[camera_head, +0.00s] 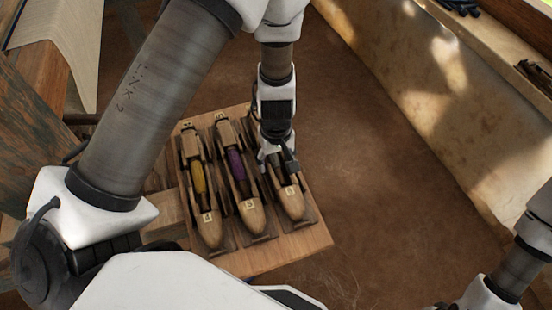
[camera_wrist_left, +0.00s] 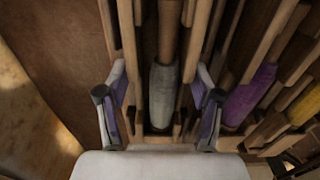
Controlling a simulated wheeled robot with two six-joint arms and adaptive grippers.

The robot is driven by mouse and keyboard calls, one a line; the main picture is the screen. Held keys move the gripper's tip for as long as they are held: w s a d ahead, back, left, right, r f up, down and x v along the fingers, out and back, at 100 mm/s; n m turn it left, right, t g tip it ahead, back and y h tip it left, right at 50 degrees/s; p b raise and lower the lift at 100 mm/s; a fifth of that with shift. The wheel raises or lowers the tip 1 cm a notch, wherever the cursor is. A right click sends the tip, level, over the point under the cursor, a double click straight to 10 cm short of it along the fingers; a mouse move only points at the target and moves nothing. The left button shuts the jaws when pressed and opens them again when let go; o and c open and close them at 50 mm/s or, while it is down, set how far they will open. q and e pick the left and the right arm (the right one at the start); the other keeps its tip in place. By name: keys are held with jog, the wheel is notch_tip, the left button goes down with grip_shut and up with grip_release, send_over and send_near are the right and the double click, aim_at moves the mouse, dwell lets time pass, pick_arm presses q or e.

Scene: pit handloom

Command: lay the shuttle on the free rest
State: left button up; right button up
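A wooden board (camera_head: 313,240) carries three boat-shaped wooden shuttles side by side in the head view. The left shuttle (camera_head: 209,231) has a yellow bobbin, the middle shuttle (camera_head: 252,214) a purple one. My left gripper (camera_head: 279,160) reaches down over the right shuttle (camera_head: 292,203) and hides its far part. In the left wrist view this shuttle's grey bobbin (camera_wrist_left: 163,95) lies between the fingers of my left gripper (camera_wrist_left: 160,105). The fingers stand apart, one on each side; firm contact does not show. My right gripper is out of view.
Bare brown floor (camera_head: 375,190) lies right of the board. A pale, worn ledge wall (camera_head: 440,90) runs along the right side. Wooden loom beams (camera_head: 40,130) and pale cloth (camera_head: 65,35) stand at the left.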

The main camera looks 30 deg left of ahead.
pick_arm(q)
jog(key=shift+r, duration=0.1)
jog(key=shift+r+p, duration=0.35)
notch_tip(320, 180, up, 11)
jog(key=p, duration=0.2)
jog(key=shift+r+p, duration=0.2)
jog(key=shift+p, duration=0.2)
